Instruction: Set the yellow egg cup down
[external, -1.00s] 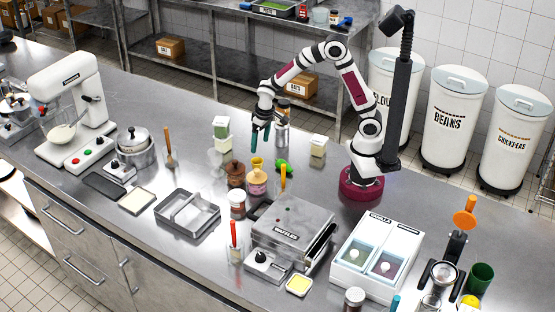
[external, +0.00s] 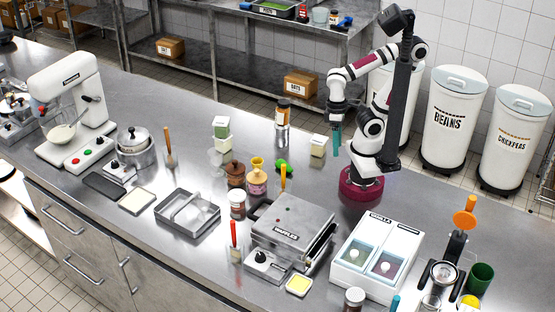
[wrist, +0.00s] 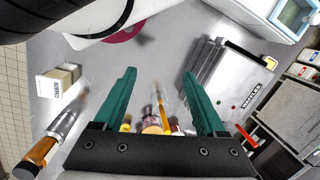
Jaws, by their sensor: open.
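The yellow egg cup (external: 257,163) stands upright on top of a squat pinkish jar (external: 257,183) in the middle of the counter in the external view. My gripper (external: 336,142) is well to the right of it, raised above the counter near my base, and apart from the cup. In the wrist view my gripper's (wrist: 159,75) two green fingers are spread apart with nothing held between them. The cup's group of jars is small and partly hidden at the bottom of the wrist view, so I cannot pick out the cup there.
A brown lidded pot (external: 235,173) stands left of the jar. A waffle maker (external: 292,225) is in front on the right. A labelled cream block (external: 318,146) and a tall brown-capped bottle (external: 283,113) are near my gripper.

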